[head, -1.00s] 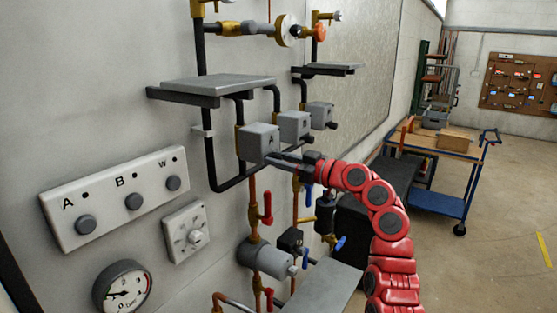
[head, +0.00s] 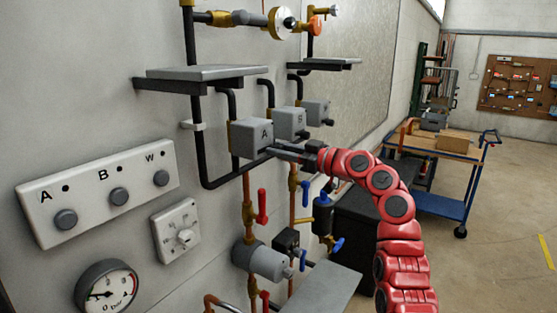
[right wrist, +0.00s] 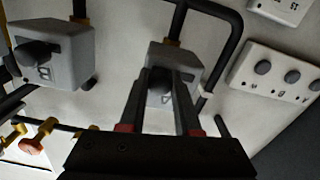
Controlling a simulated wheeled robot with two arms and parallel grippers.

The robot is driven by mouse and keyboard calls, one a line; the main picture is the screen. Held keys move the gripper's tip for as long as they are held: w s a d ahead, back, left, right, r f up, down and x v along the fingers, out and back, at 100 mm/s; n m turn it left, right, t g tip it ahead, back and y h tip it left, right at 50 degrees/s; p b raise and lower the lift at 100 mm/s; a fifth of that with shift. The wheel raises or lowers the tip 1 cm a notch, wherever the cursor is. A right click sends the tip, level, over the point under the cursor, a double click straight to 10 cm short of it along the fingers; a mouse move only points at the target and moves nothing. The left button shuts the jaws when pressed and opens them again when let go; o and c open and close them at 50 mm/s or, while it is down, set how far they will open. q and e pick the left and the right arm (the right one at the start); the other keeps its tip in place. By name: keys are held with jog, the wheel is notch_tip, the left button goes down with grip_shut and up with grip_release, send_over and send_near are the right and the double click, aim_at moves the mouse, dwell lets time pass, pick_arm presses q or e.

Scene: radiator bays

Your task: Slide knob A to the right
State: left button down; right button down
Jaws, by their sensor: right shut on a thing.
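Grey box A (head: 249,137), marked with the letter A, is on the wall in the middle of the head view. In the right wrist view, its dark knob A (right wrist: 160,77) is on the box's front, between the two fingers. My right gripper (head: 270,153) reaches in from the right at the box's lower front corner and is shut on the knob. Its dark fingers also show in the right wrist view (right wrist: 160,88). In the head view the fingers hide the knob. My left gripper is not in view.
Box B (head: 288,122) and another grey box (head: 315,111) sit just behind box A, with dark knobs. A shelf (head: 205,75) is above, red (head: 262,207) and blue valve levers below. A button panel (head: 97,193) is at left, a cart (head: 437,170) at right.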

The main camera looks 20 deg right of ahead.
jog(key=shift+d, duration=0.1)
jog(key=c, duration=1)
grip_release()
jog(key=o, duration=0.4)
jog(key=shift+w+d, duration=0.15)
jog(key=shift+d, duration=0.05)
jog(key=shift+a, duration=0.15)
jog(key=b+v, duration=0.6)
jog(key=v, duration=1.1)
jog(key=shift+s, duration=0.3)
